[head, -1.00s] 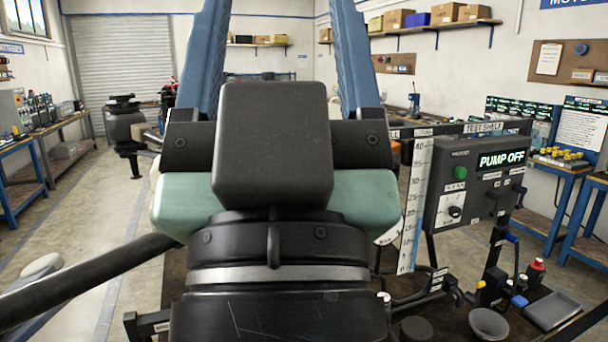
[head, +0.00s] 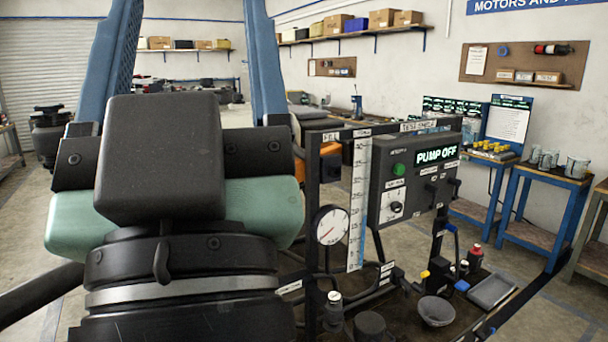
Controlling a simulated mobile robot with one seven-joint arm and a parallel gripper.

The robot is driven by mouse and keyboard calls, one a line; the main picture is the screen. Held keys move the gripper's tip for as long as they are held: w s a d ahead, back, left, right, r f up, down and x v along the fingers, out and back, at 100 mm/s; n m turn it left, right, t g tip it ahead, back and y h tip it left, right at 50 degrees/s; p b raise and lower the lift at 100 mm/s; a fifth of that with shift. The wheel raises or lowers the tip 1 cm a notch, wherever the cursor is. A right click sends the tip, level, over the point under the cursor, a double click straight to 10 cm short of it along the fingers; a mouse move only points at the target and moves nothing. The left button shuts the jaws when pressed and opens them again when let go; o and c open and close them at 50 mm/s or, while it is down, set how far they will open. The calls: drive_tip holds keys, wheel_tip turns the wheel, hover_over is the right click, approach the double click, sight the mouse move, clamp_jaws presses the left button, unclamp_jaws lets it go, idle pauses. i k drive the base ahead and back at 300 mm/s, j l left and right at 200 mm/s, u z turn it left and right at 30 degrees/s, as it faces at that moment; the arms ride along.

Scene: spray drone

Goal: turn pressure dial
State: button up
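A grey control box (head: 408,180) on the test rig has a lit screen reading PUMP OFF (head: 437,155) and a green button (head: 399,169). A small dark dial on a white plate (head: 396,208) sits low on its face; its label is too small to read. Small dark levers or knobs (head: 431,190) sit to its right. A round white pressure gauge (head: 332,225) with a red needle stands left of the box, beside an upright measuring scale (head: 358,200). I cannot make out my gripper in this view.
A grey bowl (head: 437,311), a tray (head: 492,290) and bottles (head: 475,256) stand on the rig's base below the box. Blue workbenches (head: 545,175) stand at right.

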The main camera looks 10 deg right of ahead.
sight(396, 207)
drive_tip(key=i+l, duration=0.15)
drive_tip(key=l, duration=0.25)
drive_tip(key=i+l, duration=0.15)
drive_tip(key=l, duration=0.2)
drive_tip(key=i+l, duration=0.15)
drive_tip(key=l, duration=0.25)
drive_tip(key=i+l, duration=0.15)
drive_tip(key=l, duration=0.25)
drive_tip(key=i+l, duration=0.15)
drive_tip(key=l, duration=0.2)
drive_tip(key=i+l, duration=0.15)
drive_tip(key=l, duration=0.25)
